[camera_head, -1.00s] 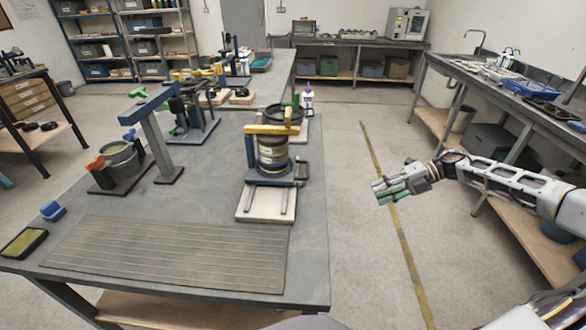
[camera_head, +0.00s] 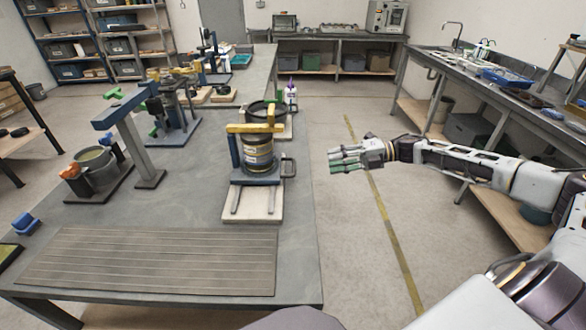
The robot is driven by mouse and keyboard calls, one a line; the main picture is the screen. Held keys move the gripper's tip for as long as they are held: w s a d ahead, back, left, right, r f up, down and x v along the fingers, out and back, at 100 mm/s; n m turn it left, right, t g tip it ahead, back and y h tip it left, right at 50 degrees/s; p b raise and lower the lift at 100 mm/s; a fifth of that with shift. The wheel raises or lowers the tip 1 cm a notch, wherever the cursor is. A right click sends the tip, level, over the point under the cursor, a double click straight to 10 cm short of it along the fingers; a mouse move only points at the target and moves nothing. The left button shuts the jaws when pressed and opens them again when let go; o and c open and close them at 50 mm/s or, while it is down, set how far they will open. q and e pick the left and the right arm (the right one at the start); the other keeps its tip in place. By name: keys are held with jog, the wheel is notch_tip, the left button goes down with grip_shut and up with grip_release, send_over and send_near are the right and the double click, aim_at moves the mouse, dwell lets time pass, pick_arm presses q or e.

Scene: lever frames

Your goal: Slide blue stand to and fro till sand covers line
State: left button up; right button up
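The blue stand (camera_head: 255,178) sits on two rails over a pale base board (camera_head: 252,207) near the right edge of the grey table. It carries a round sieve-like canister (camera_head: 258,152) under a yellow bar (camera_head: 254,128). Sand and the line cannot be made out at this size. My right gripper (camera_head: 331,161) is to the right of the stand, off the table edge and apart from the handle. Its fingers point left with a gap between them, and nothing is held. My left gripper is out of view.
A ribbed grey mat (camera_head: 150,258) covers the table's front. A dark round pan (camera_head: 266,110) stands behind the stand. Floor right of the table is clear.

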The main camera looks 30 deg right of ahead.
aim_at(293, 166)
jog(key=shift+a, duration=0.15)
jog(key=shift+x, duration=4.75)
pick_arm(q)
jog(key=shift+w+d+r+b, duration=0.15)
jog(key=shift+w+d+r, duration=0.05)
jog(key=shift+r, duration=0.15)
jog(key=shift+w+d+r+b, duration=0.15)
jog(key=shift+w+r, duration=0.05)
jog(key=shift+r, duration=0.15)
pick_arm(e)
jog(key=shift+x, duration=2.05)
grip_shut()
